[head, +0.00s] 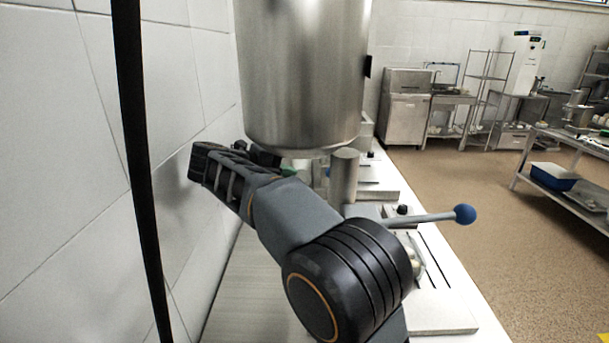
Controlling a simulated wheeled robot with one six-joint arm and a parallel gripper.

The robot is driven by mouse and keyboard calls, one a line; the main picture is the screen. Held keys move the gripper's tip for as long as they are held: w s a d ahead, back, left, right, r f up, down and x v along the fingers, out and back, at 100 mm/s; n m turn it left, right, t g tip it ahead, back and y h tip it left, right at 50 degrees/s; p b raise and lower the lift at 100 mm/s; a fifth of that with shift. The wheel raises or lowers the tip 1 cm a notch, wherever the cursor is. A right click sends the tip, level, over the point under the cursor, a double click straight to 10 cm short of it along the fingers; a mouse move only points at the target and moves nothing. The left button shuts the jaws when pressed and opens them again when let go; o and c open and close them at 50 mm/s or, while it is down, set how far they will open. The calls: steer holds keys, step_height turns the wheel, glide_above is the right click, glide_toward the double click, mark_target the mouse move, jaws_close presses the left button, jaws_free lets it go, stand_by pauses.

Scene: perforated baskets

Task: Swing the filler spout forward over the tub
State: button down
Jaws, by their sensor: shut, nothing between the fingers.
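A large steel cylinder (303,75), which looks like the filler's hopper, hangs at top centre. A short upright metal tube (344,176) stands just below its right side; I cannot tell whether it is the spout. A metal lever with a blue ball knob (464,214) sticks out to the right, lower down. My gripper (205,163) is left of the cylinder's lower edge, close to the tiled wall, shut and empty. It appears apart from the lever and the tube. My arm hides much of the middle of the filler. I cannot make out the tub.
The white tiled wall (60,160) rises close on the left. A black vertical strip (133,150) crosses the view there. A pale counter (248,290) runs below. The brown floor (470,180) is open at right, before a metal table with a blue bin (555,179).

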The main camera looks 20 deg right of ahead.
steer(key=x, duration=0.9)
steer(key=shift+d, duration=0.15)
steer(key=shift+f, duration=0.1)
